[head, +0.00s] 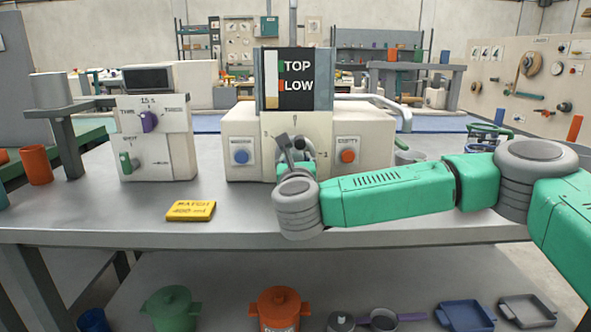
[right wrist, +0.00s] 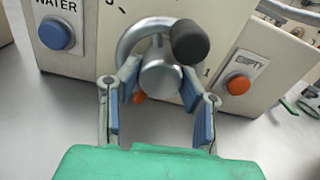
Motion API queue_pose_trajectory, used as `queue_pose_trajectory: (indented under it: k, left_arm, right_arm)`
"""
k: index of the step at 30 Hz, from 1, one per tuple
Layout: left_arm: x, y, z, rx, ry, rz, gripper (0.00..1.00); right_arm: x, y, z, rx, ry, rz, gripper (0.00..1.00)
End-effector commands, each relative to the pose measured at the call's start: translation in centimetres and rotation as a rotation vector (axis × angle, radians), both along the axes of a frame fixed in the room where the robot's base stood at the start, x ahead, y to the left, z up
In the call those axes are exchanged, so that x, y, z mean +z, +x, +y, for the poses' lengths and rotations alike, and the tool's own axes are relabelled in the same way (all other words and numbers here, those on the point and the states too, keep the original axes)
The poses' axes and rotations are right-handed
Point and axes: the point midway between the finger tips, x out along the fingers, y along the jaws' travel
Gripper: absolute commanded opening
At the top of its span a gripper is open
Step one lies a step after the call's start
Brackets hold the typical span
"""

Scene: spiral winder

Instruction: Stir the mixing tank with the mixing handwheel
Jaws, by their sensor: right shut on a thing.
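The mixing handwheel (right wrist: 128,40) is a grey metal ring with a round hub and a black knob (right wrist: 190,42) at its upper right. It sits on the front of the cream mixing machine (head: 240,125), whose level panel (head: 297,80) reads TOP and LOW. In the head view my right gripper (head: 289,158) is at the machine's front and hides much of the wheel. In the right wrist view my right gripper (right wrist: 158,85) has its blue-padded fingers on either side of the wheel's hub, shut on the handwheel. My left gripper is in neither view.
A blue WATER button (head: 241,157) is left of the wheel and an orange EMPTY button (head: 347,156) right of it. A cream dial box (head: 155,140) and a yellow BATCH card (head: 190,211) are at the left. The table's front middle is clear.

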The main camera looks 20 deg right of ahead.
Motion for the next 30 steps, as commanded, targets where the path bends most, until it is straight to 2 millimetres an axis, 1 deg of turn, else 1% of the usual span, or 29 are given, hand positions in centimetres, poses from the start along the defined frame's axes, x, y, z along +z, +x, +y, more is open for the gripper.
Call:
queue_pose_trajectory:
  k: [1, 8, 21, 22, 23, 24, 30]
  left_arm:
    - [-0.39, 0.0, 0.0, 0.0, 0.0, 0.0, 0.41]
    - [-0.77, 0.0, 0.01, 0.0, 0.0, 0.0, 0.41]
    - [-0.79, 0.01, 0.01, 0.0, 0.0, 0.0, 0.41]
    - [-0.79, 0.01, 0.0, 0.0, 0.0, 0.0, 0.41]
    - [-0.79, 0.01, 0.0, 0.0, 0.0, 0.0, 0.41]
    - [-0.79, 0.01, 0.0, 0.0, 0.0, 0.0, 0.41]
    - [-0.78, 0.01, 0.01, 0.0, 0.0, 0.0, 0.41]
  right_arm:
    - [-0.98, -0.08, 0.07, 0.002, 0.015, 0.01, 0.04]
    - [-0.84, -0.07, 0.1, 0.002, 0.065, -0.004, 0.04]
    - [-0.76, -0.06, 0.1, 0.002, 0.073, -0.006, 0.04]
    - [-0.76, -0.06, 0.1, 0.002, 0.073, -0.006, 0.4]
    - [-0.75, -0.06, 0.1, 0.002, 0.073, -0.006, 0.51]
    - [-0.69, -0.06, 0.1, 0.002, 0.073, -0.007, 0.53]
    - [-0.27, -0.11, 0.06, 0.002, 0.074, -0.015, 0.53]
